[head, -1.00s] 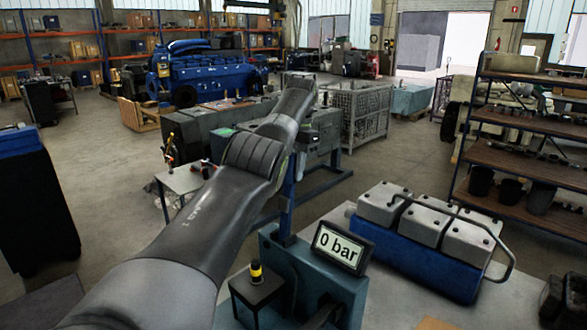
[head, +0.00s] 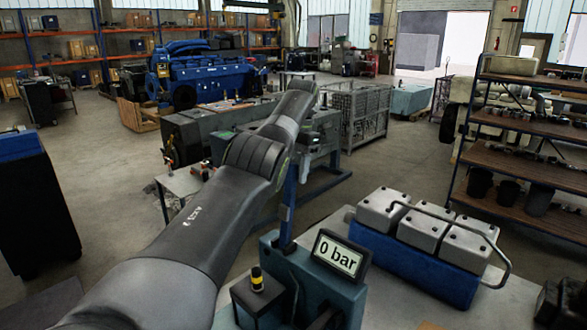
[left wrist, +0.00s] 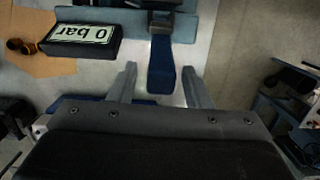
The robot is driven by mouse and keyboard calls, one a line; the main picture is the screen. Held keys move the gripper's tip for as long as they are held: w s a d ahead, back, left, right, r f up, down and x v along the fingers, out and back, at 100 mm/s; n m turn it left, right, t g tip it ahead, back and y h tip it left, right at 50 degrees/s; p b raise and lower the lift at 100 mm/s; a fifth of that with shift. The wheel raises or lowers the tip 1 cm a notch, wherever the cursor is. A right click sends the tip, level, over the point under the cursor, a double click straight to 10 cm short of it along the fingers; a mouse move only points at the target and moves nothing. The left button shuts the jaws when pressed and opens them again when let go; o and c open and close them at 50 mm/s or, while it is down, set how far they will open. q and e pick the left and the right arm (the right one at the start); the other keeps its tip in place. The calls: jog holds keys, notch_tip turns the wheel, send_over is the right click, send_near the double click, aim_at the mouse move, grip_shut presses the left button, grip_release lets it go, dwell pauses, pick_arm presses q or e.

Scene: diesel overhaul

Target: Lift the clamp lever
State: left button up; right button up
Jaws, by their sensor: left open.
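A blue bar, which appears to be the clamp lever (head: 288,205), stands up from the teal test unit (head: 300,268) in the head view. In the left wrist view the blue lever (left wrist: 161,68) shows between the two fingers of my left gripper (left wrist: 158,76). The fingers are spread, with a gap on each side of the lever. I cannot tell how far the fingertips are from it in depth. In the head view my left forearm reaches over the scene, and the gripper is hard to make out. My right gripper is not in view.
A display reading "0 bar" (head: 338,254) stands right beside the lever's base. A black box with a yellow-topped button (head: 257,279) is at its left. A blue block with grey covers and a handrail (head: 420,250) lies to the right. Open floor lies at left.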

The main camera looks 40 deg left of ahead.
pick_arm(q)
notch_tip(320, 180, up, 4)
jog(key=shift+w+f+p, duration=0.15)
jog(key=shift+f+p, duration=0.1)
jog(key=shift+p, duration=0.6)
jog(key=shift+r+b, duration=0.3)
jog(key=shift+b, duration=0.1)
jog(key=shift+w+r, duration=0.3)
jog(key=shift+r, duration=0.05)
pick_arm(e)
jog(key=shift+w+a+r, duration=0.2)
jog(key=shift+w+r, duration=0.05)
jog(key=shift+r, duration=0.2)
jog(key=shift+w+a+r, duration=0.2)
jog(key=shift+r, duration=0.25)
pick_arm(q)
jog(key=shift+s+r, duration=0.1)
jog(key=shift+s, duration=0.05)
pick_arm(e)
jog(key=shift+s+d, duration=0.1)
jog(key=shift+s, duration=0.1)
